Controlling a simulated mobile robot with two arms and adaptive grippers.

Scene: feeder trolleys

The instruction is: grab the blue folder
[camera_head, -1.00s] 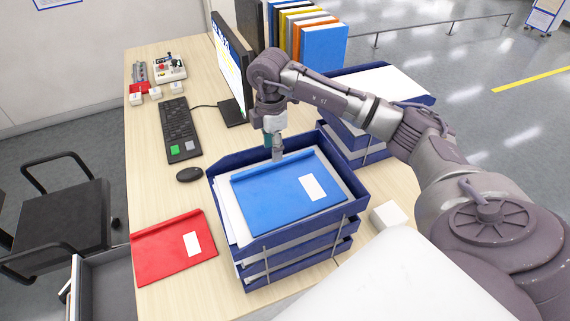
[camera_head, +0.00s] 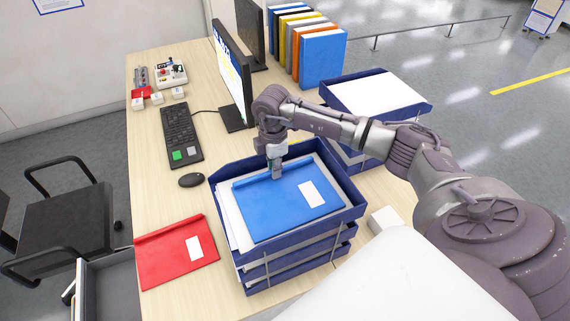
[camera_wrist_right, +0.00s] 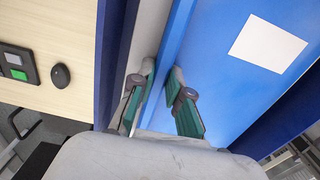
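The blue folder (camera_head: 285,198) lies flat on top of white papers in the top tray of a dark blue tray stack (camera_head: 344,216). It bears a white label and has a raised spine along its far edge. My right gripper (camera_head: 275,176) points down at that spine. In the right wrist view, the right gripper's two green-padded fingers (camera_wrist_right: 164,72) stand apart on either side of the raised spine of the blue folder (camera_wrist_right: 222,84). Whether the pads touch it is unclear. My left gripper is not in view.
A red folder (camera_head: 173,262) lies on the desk to the left. A mouse (camera_head: 191,180), a keyboard (camera_head: 182,133) and a monitor (camera_head: 233,78) stand beyond it. A second tray stack (camera_head: 420,108) is behind my right arm, with upright binders (camera_head: 322,58) farther back.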

